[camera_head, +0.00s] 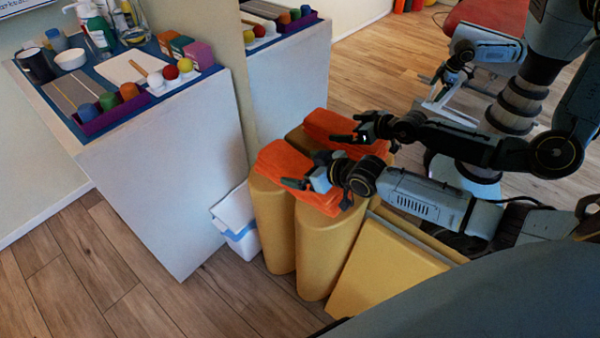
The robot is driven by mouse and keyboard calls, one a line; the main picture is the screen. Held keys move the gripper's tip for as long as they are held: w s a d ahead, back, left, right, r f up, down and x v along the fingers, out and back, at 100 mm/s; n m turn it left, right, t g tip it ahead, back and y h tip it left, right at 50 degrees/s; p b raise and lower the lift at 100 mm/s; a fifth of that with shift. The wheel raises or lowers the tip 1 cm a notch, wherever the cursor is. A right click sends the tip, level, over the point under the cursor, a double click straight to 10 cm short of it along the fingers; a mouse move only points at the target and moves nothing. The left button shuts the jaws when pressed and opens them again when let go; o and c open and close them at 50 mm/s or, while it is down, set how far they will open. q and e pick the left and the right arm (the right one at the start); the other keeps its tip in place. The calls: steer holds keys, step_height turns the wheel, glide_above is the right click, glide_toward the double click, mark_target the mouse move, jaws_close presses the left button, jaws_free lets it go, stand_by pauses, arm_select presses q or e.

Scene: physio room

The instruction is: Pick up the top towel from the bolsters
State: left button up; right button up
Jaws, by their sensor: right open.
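Folded orange towelling (285,158) lies across the tops of the upright tan bolsters (325,250). Whether it is one towel or a stack of several is hard to tell. My right gripper (305,178) comes in from the right and is open, directly over the towelling. Its fingers overlap the orange cloth in the picture, and I cannot tell whether they touch it. The gripper and wrist hide the right part of the towelling. A mirror behind the bolsters repeats the orange towelling and my right arm. My left gripper is not in view.
A white cabinet (160,170) with cups, balls and bottles on top stands at the left. A white and blue bin (238,222) sits between it and the bolsters. Yellow wedge cushions (385,265) lean right of the bolsters. The wooden floor (90,270) is clear at the lower left.

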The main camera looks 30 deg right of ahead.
steer(key=c, duration=0.9)
steer(key=shift+w, duration=0.1)
steer(key=shift+r, duration=0.1)
